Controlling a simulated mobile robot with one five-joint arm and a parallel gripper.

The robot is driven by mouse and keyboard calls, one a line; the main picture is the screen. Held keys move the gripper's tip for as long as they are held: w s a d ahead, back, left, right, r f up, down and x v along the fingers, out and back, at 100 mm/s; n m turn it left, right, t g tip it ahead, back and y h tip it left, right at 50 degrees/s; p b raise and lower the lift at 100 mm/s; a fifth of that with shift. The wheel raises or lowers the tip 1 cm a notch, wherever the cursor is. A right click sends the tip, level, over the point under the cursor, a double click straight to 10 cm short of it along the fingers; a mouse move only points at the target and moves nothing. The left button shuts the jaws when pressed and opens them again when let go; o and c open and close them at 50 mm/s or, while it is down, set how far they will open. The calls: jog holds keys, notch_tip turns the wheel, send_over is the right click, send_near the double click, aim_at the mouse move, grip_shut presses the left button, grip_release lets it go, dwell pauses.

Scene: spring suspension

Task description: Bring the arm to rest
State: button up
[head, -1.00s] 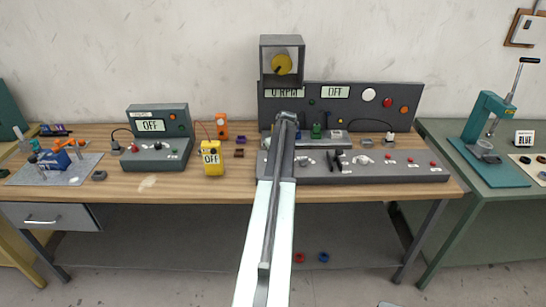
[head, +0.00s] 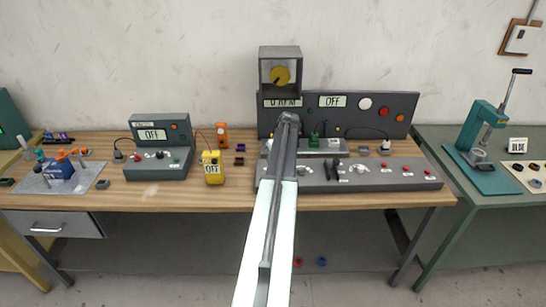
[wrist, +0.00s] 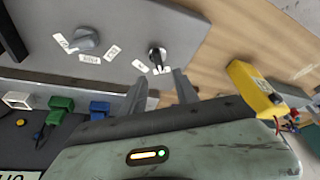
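My arm (head: 272,205) reaches forward over the bench to the dark grey control console (head: 400,175). In the head view its far end hides my gripper. In the wrist view my gripper (wrist: 160,88) has its two fingers apart with nothing between the tips. They point at a dark knob (wrist: 157,55) with white labels on the sloping console face. The knob appears just beyond the fingertips; I cannot tell whether they touch it. A second grey knob (wrist: 85,38) is to its left.
A yellow meter (head: 212,170) and a grey OFF box (head: 155,145) stand left of the console. A box with a yellow dial (head: 280,75) rises behind my arm. Green and blue parts (wrist: 60,103) sit close to the fingers. A teal press (head: 485,150) stands at right.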

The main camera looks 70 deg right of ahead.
jog(key=shift+s+a+r, duration=0.15)
jog(key=shift+s+r, duration=0.1)
jog(key=shift+r, duration=0.35)
jog(key=shift+w, duration=0.1)
jog(key=w+a+f+n+y+b, duration=0.1)
jog(key=w+a+n, duration=0.1)
jog(key=w+a, duration=1.3)
jog(key=w+a+f+n+y, duration=0.1)
jog(key=w+a+f+y, duration=0.1)
jog(key=w+a, duration=1.35)
jog(key=w+a+n+g+b, duration=0.1)
jog(key=w+a+n+g, duration=0.1)
jog(key=a, duration=2.1)
jog(key=s+a+f+n, duration=0.1)
jog(key=s+a, duration=0.1)
jog(key=a, duration=1)
jog(key=s+a+n+g, duration=0.1)
jog(key=s+a, duration=0.1)
jog(key=a, duration=1)
jog(key=shift+a+f+n+b, duration=0.25)
jog(key=shift+f+n+b, duration=0.05)
jog(key=shift+f+b, duration=0.1)
